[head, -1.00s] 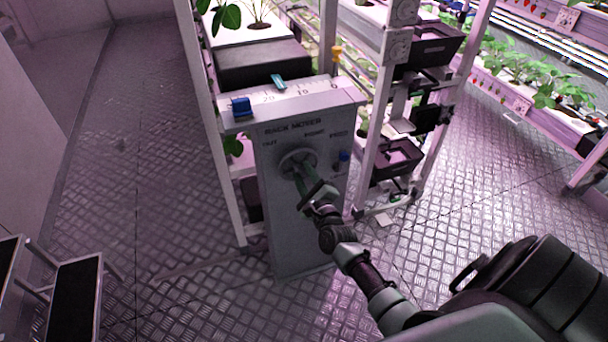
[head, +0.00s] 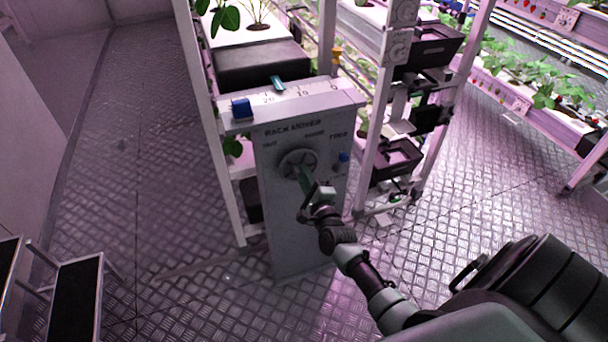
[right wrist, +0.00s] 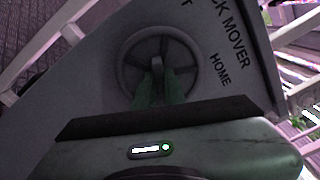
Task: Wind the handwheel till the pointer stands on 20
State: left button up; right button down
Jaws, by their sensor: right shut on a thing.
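The grey handwheel (head: 290,158) is on the front of the rack mover box (head: 290,225). It also shows in the right wrist view (right wrist: 123,73). My right gripper (head: 302,174) is shut on the handwheel, its green fingers (right wrist: 157,85) at the wheel's middle. The teal pointer (head: 278,84) stands over the white scale (head: 316,90) on top of the box. It is between the 20 and 10 marks, nearer 20. The fingertips' exact contact is partly hidden. My left gripper is not in view.
A blue block (head: 241,107) sits at the scale's left end, and a blue knob (head: 343,157) is right of the wheel. Plant racks stand behind and to the right, with black bins (head: 398,158). Black steps (head: 75,300) are at lower left.

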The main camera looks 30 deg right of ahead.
jog(key=shift+f+n+p, duration=0.15)
jog(key=shift+n+p, duration=1.3)
jog(key=shift+n, duration=13.65)
jog(key=c, duration=1.5)
grip_release()
